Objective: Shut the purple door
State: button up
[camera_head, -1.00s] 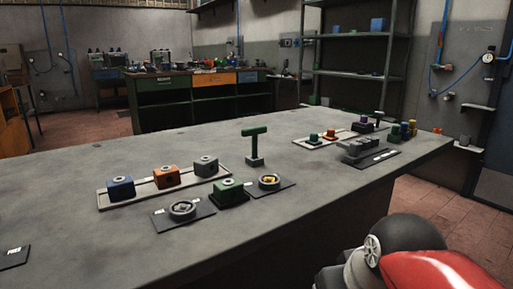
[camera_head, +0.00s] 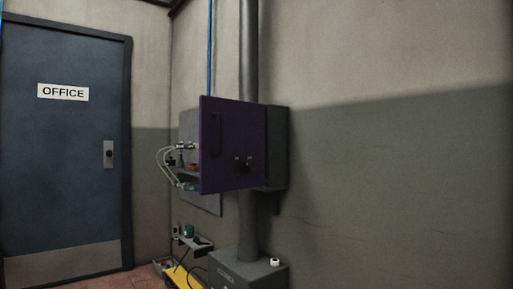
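The purple door (camera_head: 232,165) belongs to a dark wall cabinet (camera_head: 277,148) fixed at the grey pipe, right of the picture's middle. The door stands open, swung out from the cabinet. It has a dark vertical handle (camera_head: 216,136) near its left edge and a dark knob-like fitting (camera_head: 242,162) at its lower middle. The cabinet's inside is mostly hidden behind the door. My gripper is not in view.
A blue office door (camera_head: 65,150) is at the left. A panel with tubes and a small shelf (camera_head: 190,172) sits behind the purple door. Below are a grey box (camera_head: 248,272) and a yellow item (camera_head: 185,277) on the floor. The right wall is bare.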

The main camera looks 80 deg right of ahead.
aim_at(232, 133)
jog(key=z, duration=2.35)
